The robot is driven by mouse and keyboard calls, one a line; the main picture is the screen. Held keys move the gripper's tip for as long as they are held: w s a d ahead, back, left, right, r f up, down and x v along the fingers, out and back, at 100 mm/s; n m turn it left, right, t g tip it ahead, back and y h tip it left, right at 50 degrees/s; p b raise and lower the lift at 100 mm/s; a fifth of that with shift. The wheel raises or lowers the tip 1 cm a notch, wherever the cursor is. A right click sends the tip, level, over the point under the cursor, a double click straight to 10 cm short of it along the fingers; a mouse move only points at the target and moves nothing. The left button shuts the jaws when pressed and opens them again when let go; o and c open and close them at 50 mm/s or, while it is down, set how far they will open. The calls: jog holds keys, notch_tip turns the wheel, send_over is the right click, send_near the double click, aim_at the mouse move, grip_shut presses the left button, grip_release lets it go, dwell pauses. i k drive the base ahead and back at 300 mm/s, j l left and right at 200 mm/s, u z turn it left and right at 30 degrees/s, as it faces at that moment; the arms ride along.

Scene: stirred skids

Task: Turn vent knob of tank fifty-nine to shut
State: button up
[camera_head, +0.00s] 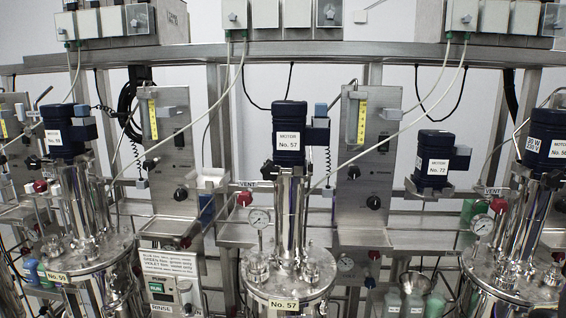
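My gripper is not in view.
Tank No. 57 (285,290) stands in the middle with a red vent knob (244,198) and a gauge (259,218). Another tank (510,275) is at the right. A sign board (170,265) and green-buttoned box (163,293) stand between the left and middle tanks. Thin hoses cross above.

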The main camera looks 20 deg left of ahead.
aim_at(40, 186)
jog(key=u, duration=2.2)
jog(key=i+j, duration=0.35)
jog(key=j, duration=0.15)
jog(key=i+j, duration=0.3)
jog(key=j, duration=0.15)
jog(key=i+j, duration=0.35)
jog(key=j, duration=0.15)
jog(key=i+j, duration=0.35)
jog(key=j, duration=0.15)
jog(key=i+j, duration=0.3)
jog(key=j, duration=0.2)
jog(key=i+j, duration=0.35)
jog(key=i+j+z, duration=0.2)
jog(key=j, duration=0.35)
jog(key=i+j+z, duration=0.1)
jog(key=j, duration=0.2)
jog(key=i, duration=0.05)
